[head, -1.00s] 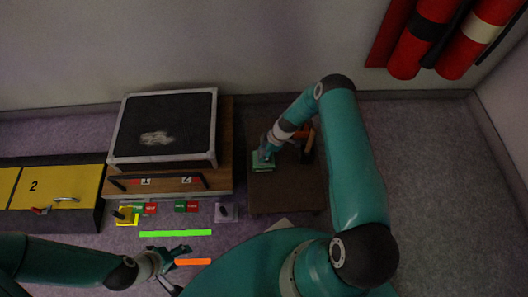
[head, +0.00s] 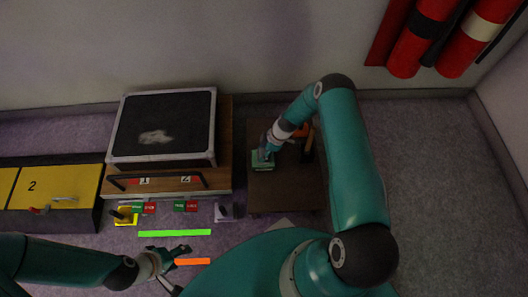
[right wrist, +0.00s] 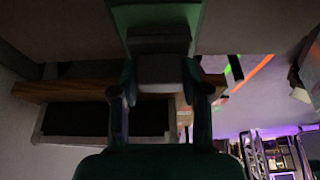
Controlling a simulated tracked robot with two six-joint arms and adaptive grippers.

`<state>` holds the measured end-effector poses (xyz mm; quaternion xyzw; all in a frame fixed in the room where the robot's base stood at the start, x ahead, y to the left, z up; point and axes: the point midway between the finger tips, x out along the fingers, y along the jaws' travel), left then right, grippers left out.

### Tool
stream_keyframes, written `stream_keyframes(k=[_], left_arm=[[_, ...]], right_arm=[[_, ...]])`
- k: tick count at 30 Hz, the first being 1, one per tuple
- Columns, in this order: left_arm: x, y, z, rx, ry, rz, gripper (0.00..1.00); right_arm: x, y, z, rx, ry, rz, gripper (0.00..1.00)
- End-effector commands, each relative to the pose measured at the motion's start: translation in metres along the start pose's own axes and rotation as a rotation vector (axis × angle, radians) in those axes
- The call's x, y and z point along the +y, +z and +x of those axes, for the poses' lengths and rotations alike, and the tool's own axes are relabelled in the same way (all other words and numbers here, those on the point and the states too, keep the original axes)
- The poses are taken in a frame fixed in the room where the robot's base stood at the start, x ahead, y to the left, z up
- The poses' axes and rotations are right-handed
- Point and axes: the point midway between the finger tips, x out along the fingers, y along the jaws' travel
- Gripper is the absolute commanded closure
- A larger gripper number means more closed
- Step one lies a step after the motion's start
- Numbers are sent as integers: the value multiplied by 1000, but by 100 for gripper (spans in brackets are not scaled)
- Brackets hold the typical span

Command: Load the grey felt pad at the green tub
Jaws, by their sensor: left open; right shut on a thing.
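The green tub (head: 262,167) stands on the left part of a small brown table. It also shows at the top of the right wrist view (right wrist: 155,14). My right gripper (head: 266,152) is right at the tub, reaching down to it. In the right wrist view its two fingers are shut on a grey block, which looks like the grey felt pad (right wrist: 160,70). The pad lies against or just over the green surface; I cannot tell if it touches. In the head view the gripper hides the pad. My left gripper (head: 184,253) is open and empty at lower left.
An orange-and-black tool (head: 305,142) lies on the brown table (head: 285,190) right of the tub. A dark framed panel (head: 163,128) on a wooden cabinet stands to the left, beside a yellow drawer (head: 70,186). Green (head: 175,233) and orange (head: 192,262) strips lie on the floor.

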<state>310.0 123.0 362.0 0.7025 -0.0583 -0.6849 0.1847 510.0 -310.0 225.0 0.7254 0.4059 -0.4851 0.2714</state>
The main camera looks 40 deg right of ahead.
Motion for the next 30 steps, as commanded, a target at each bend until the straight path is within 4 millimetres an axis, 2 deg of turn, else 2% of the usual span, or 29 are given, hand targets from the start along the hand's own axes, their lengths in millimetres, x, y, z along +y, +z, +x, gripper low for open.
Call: stream_keyframes(k=[30], left_arm=[[-2,0,6,0,0,0,42]], right_arm=[[0,0,2,0,0,-1,82]])
